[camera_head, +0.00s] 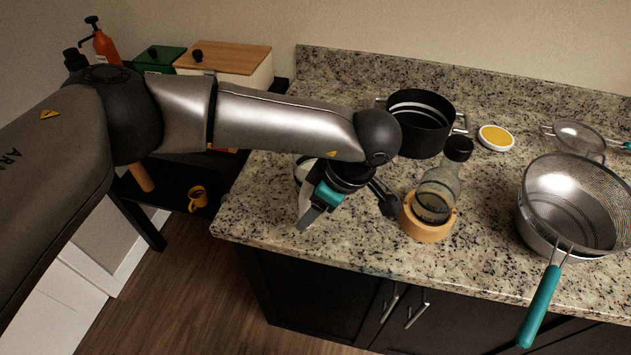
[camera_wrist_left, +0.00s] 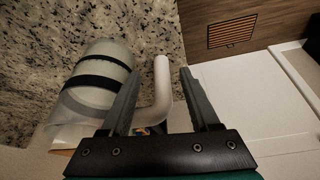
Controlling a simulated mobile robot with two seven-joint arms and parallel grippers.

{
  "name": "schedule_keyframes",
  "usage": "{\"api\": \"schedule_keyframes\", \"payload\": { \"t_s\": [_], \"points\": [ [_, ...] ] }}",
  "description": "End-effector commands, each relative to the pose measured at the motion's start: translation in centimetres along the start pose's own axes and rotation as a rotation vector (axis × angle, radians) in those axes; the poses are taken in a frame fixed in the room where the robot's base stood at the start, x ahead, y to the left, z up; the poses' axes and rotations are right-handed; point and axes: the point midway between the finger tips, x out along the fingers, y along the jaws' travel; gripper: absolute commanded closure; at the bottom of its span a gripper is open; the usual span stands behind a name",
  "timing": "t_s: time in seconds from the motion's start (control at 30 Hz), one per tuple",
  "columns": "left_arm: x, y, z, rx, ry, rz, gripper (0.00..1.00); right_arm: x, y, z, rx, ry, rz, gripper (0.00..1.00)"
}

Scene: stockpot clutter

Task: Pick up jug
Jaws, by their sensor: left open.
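The jug is a pale cylinder with dark bands and a curved white handle. In the left wrist view the jug (camera_wrist_left: 92,82) lies left of the fingers, and its handle (camera_wrist_left: 162,85) shows between them. In the head view only a pale edge of what seems to be the jug (camera_head: 301,172) shows; my left arm and gripper hide the rest. My left gripper (camera_head: 348,212) is open over the counter's left front corner, and its two spread fingers show in the left wrist view (camera_wrist_left: 159,72). I cannot tell whether a finger touches the handle. My right gripper is not in view.
A glass bottle with a black cap (camera_head: 440,190) stands at a wooden ring (camera_head: 428,231), close right of my gripper. A black pot (camera_head: 419,124) stands behind. A steel strainer with a teal handle (camera_head: 541,307) sits at right. The granite counter (camera_head: 490,205) is clear between them.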

Motion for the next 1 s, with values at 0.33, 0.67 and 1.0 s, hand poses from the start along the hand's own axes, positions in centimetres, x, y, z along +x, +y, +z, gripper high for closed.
{"api": "schedule_keyframes", "payload": {
  "t_s": [0.33, 0.67, 1.0],
  "points": [
    [3.9, -0.2, -0.2, -0.001, 0.0, 0.0, 0.38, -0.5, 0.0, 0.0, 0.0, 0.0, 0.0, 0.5],
    [3.8, -0.2, -0.2, 0.0, 0.0, 0.0, 0.59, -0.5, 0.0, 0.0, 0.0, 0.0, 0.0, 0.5],
    [3.8, -0.2, -0.2, 0.0, 0.0, 0.0, 0.98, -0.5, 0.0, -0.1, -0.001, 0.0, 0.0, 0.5]
  ]
}}
